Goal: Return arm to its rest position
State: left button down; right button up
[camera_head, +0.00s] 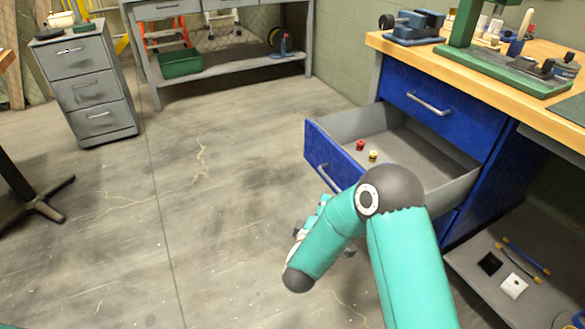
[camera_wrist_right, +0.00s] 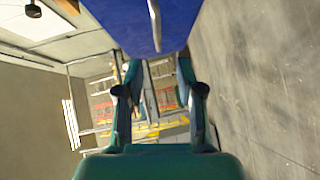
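My right arm (camera_head: 405,262), teal with dark grey joints, reaches in from the bottom right and bends down to the left in front of the open drawer (camera_head: 450,192). My right gripper (camera_head: 322,212) is mostly hidden behind its forearm, near the drawer's blue front (camera_head: 330,158). In the right wrist view, the two fingers of the right gripper (camera_wrist_right: 158,80) stand apart with nothing between them. The blue drawer front (camera_wrist_right: 120,18) and its handle (camera_wrist_right: 154,22) are close above them; contact cannot be told. My left gripper is not in view.
A red piece (camera_head: 360,145) and a yellowish piece (camera_head: 373,155) lie in the drawer. The wooden workbench (camera_head: 400,48) carries a green press (camera_head: 490,65) and a blue vise (camera_head: 412,27). A grey cabinet (camera_head: 85,85) stands back left. The middle floor is clear.

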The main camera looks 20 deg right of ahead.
jog(key=s+a+f+m+g+y, duration=0.1)
jog(key=s+a+f+g+y, duration=0.2)
jog(key=f, duration=0.6)
jog(key=s+a+f+g+y, duration=0.1)
jog(key=s+a+f+y, duration=0.2)
jog(key=s+f+y, duration=0.4)
jog(key=s+a+f+m+g+y, duration=0.2)
jog(key=s+a+f+m+g, duration=0.15)
jog(key=s+a+m, duration=0.35)
jog(key=s+a+f+m+g+y, duration=0.25)
jog(key=s+a+g, duration=0.25)
jog(key=s, duration=0.5)
notch_tip(320, 180, up, 31)
jog(key=p, duration=3.1)
jog(key=shift+w+d+f, duration=0.15)
jog(key=shift+w, duration=0.05)
jog(key=shift+t, duration=0.25)
